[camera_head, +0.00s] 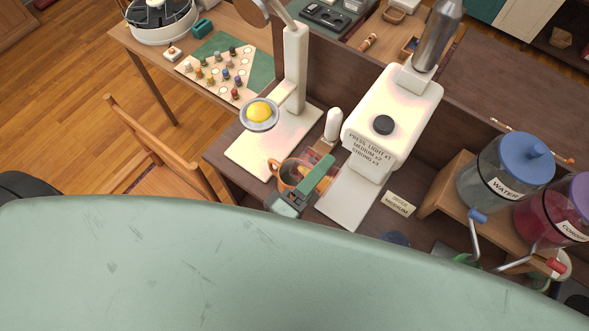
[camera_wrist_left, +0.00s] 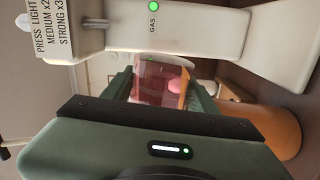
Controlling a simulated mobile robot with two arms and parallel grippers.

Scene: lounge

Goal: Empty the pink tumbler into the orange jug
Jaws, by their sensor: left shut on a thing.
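The pink tumbler (camera_wrist_left: 152,78) is see-through and sits between the two green fingers of my left gripper (camera_wrist_left: 163,92), which is shut on it. Something pink shows in or through it; I cannot tell its fill or exact tilt. In the head view the tumbler (camera_head: 319,157) is partly hidden by my left gripper (camera_head: 309,180). The orange jug (camera_head: 284,173) stands just left of the gripper, with its handle to the left and its mouth partly covered. The jug also shows at the right of the left wrist view (camera_wrist_left: 277,130), behind my gripper. My right gripper is out of view.
A white machine (camera_head: 390,110) with a black knob stands right of the gripper, near it. A white stand (camera_head: 296,70) with a yellow-topped round holder (camera_head: 259,112) rises behind. Water (camera_head: 500,172) and cordial (camera_head: 556,212) dispensers stand at the right. A pale green surface (camera_head: 250,265) fills the front.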

